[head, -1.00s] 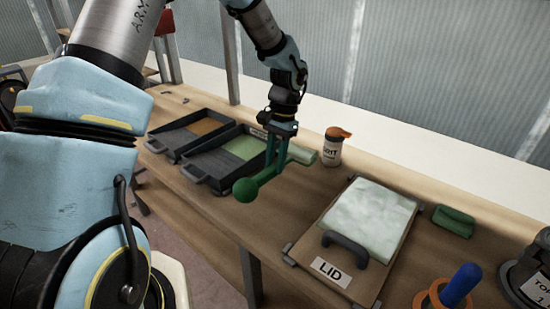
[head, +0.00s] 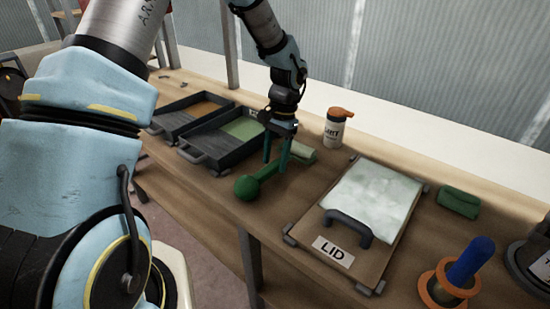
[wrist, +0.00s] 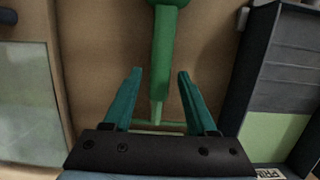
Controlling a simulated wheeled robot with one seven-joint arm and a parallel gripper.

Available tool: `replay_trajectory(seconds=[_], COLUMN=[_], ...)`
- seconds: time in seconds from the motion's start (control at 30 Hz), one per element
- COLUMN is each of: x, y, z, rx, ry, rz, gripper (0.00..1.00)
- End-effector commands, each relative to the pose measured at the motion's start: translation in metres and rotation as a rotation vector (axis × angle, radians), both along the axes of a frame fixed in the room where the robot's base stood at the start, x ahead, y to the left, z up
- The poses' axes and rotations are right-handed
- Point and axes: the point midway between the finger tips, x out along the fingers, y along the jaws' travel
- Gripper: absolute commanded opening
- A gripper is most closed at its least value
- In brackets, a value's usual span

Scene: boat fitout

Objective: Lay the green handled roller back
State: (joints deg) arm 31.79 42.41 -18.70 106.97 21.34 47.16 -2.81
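The green handled roller (head: 262,179) lies on the bare bench, right of the tray with the green patch. Its round knob end points to the front, and its pale green sleeve (head: 302,154) lies toward the back. My gripper (head: 274,165) is low over the handle, pointing down. In the wrist view, its teal fingers (wrist: 160,72) are apart, one on each side of the green handle (wrist: 161,60), with gaps visible on both sides. The palm hides the sleeve end there.
A dark tray with a green patch (head: 196,156) and one with an orange patch (head: 165,125) stand left. A white bottle with an orange top (head: 336,128) stands behind. A board marked LID (head: 312,238), a green folded cloth (head: 459,202) and an orange-ringed blue peg (head: 465,266) are right.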

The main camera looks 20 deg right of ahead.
Motion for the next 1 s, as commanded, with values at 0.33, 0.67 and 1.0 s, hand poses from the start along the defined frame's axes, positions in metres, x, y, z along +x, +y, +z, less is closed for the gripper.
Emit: replay_trajectory(seconds=[0.33, 0.67, 1.0], x=[0.0, 0.007, 0.011], y=[0.0, -0.011, -0.02], z=[0.001, 0.048, 0.099], rx=[0.0, -0.004, -0.001], ry=[0.0, -0.005, -0.002], rz=[0.0, 0.001, 0.0], gripper=[0.67, 0.67, 0.67])
